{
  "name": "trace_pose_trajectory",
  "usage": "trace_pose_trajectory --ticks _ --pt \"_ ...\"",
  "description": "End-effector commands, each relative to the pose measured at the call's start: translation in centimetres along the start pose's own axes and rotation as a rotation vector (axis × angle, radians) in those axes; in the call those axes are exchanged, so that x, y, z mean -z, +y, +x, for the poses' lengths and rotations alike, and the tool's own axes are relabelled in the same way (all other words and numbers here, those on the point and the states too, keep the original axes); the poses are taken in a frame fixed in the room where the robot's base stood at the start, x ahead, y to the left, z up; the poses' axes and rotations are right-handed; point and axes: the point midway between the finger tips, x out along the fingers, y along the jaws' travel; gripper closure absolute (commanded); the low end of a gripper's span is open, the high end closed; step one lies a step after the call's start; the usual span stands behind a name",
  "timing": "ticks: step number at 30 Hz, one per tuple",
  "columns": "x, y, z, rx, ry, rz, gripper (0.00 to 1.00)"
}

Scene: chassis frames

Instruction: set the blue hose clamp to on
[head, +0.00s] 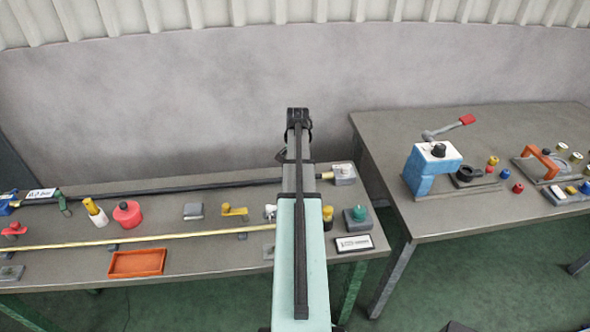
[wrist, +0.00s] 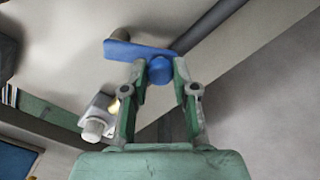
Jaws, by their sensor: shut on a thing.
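In the wrist view the blue hose clamp (wrist: 135,50) shows as a flat blue lever with a round blue knob. It sits at a dark hose (wrist: 208,28), which runs off to the upper right. My gripper (wrist: 160,71) has its two green fingers on either side of the knob, shut on it. The lever points to the left in that view, roughly across the hose. In the head view my own arm hides the clamp and my gripper, and only the dark hose (head: 232,184) shows along the back of the left bench.
A white knobbed fitting (wrist: 97,122) is close left of my fingers in the wrist view. On the left bench (head: 190,262) are a brass pipe (head: 180,240), a yellow handle (head: 235,211), a red knob (head: 127,213) and an orange tray (head: 137,263). A second bench (head: 440,220) stands right.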

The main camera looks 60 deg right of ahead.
Motion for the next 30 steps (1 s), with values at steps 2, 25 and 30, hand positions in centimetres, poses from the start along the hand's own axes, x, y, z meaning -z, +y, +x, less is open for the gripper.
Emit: trace_pose_trajectory --ticks 2,25,30 --pt "0.1 0.0 0.0 -0.001 0.002 0.002 1.00" --pt "0.1 -0.1 -4.5 0.001 0.004 -0.001 0.47" --pt "0.1 -0.1 -7.8 0.001 0.004 0.000 0.47"
